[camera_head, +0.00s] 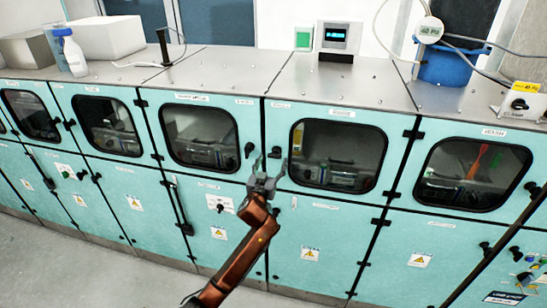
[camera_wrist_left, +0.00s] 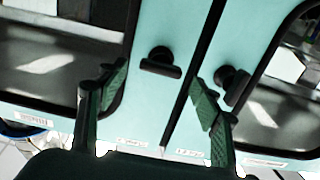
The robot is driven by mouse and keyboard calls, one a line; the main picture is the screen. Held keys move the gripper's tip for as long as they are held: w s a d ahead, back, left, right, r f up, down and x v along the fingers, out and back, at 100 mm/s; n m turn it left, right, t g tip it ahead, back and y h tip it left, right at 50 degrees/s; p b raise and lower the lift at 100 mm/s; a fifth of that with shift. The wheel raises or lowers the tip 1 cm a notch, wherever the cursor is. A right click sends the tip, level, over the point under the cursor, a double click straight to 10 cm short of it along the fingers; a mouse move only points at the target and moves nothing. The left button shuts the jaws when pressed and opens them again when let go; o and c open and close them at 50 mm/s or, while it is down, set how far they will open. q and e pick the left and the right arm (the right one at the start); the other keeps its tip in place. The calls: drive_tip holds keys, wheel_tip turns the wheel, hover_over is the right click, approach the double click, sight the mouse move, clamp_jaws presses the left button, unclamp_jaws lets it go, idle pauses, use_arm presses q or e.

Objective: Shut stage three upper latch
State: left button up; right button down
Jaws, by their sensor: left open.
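A row of teal cabinet modules has upper windowed doors with black latches. Two upper latches flank one seam: a left one (camera_head: 248,150) and a right one (camera_head: 277,152). The labels are too small to tell which is stage three. In the left wrist view one latch (camera_wrist_left: 160,64) shows between the fingers, its bar nearly level. The other latch (camera_wrist_left: 234,85), across the dark seam, has a slanted bar partly behind a finger. My left gripper (camera_head: 266,178) is open and empty, close before the doors by these latches; contact cannot be told. My right gripper is out of view.
Dark windows (camera_head: 338,155) lie on both sides of the seam. Lower doors carry other black handles (camera_head: 178,205). The steel top (camera_head: 225,72) holds a bottle (camera_head: 72,55), a blue bucket (camera_head: 442,66) and a small display unit (camera_head: 337,40). Floor at lower left is clear.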

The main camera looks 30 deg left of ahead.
use_arm(q)
drive_tip(key=shift+x, duration=1.45)
drive_tip(key=c, duration=1.2)
